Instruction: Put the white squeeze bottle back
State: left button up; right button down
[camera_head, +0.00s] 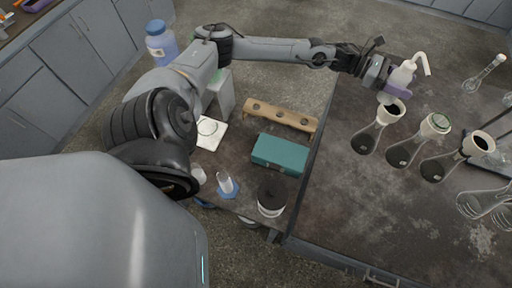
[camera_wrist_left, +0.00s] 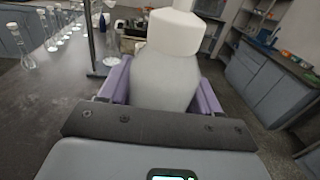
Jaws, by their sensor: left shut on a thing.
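The white squeeze bottle (camera_head: 402,76), with a bent spout, is at the end of my left arm in the head view. My left gripper (camera_head: 388,82) is shut on its body, above the left part of the right-hand bench. In the left wrist view the bottle (camera_wrist_left: 165,75) stands between the purple finger pads (camera_wrist_left: 163,92) and fills the middle. The bottle looks about upright. A flask with a funnel (camera_head: 375,128) is just below and in front of it in the head view. My right gripper is not in view.
Several flasks, some with funnels (camera_head: 410,145), stand on the dark bench (camera_head: 350,220). On the lower side table are a teal box (camera_head: 279,154), a wooden rack (camera_head: 280,114), a black-lidded jar (camera_head: 271,197) and a small cylinder on a blue base (camera_head: 227,187). The bench's front is clear.

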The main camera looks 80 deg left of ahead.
pick_arm(q)
jog(key=s+d+f+n+t+y, duration=0.1)
jog(key=s+d+n+y, duration=0.1)
jog(key=d, duration=1)
jog(key=s+d+f+n+t+y, duration=0.1)
jog(key=s+d, duration=0.4)
jog(key=d, duration=0.8)
jog(key=shift+s+f+n+t+y, duration=0.2)
jog(key=shift+f+n+t+y, duration=0.2)
jog(key=shift+f+y, duration=0.4)
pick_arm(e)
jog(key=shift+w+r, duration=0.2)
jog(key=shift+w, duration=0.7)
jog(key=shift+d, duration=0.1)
